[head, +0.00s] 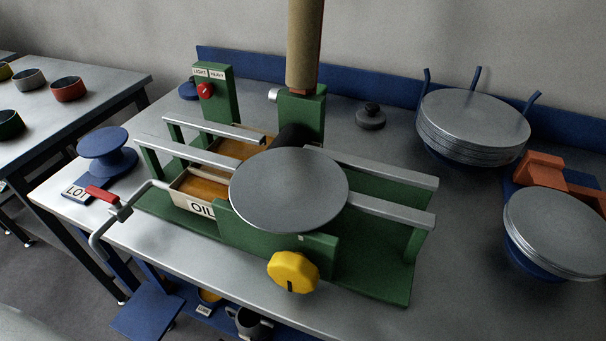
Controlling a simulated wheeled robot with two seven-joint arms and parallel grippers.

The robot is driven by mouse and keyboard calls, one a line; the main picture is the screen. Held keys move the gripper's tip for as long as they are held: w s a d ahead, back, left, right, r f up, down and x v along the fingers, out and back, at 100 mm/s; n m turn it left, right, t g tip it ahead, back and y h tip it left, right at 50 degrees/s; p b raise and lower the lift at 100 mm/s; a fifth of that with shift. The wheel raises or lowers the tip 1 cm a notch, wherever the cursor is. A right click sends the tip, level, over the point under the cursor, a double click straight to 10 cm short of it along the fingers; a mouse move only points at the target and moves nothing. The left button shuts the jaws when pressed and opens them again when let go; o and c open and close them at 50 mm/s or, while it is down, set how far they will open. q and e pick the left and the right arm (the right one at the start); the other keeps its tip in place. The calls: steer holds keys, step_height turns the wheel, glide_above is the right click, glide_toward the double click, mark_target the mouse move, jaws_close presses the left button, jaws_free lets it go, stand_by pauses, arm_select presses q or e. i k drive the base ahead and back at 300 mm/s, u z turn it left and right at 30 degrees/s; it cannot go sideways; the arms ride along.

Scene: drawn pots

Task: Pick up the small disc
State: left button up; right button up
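Grey metal discs show in three places in the head view. One disc (289,190) lies flat on the green machine at the middle of the table. A stack of discs (473,122) sits at the back right between upright blue prongs. Another stack (558,230) sits in a blue holder at the right edge, its top disc looking narrower than the back stack. I cannot tell for sure which one is the small disc. Neither of my grippers is in view.
The green machine (375,275) has grey rails, a yellow knob (293,271), a red-handled crank (110,200) and a tall tan column (304,45). A blue spool (103,150) stands left. An orange block (545,168) is by the right stack. A side table (70,110) holds several bowls.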

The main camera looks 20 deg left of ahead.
mark_target(287, 191)
steer(key=k, duration=0.5)
steer(key=z, duration=3.15)
steer(key=k, duration=1.2)
steer(key=u, duration=1.65)
steer(key=i, duration=0.2)
steer(key=u, duration=0.35)
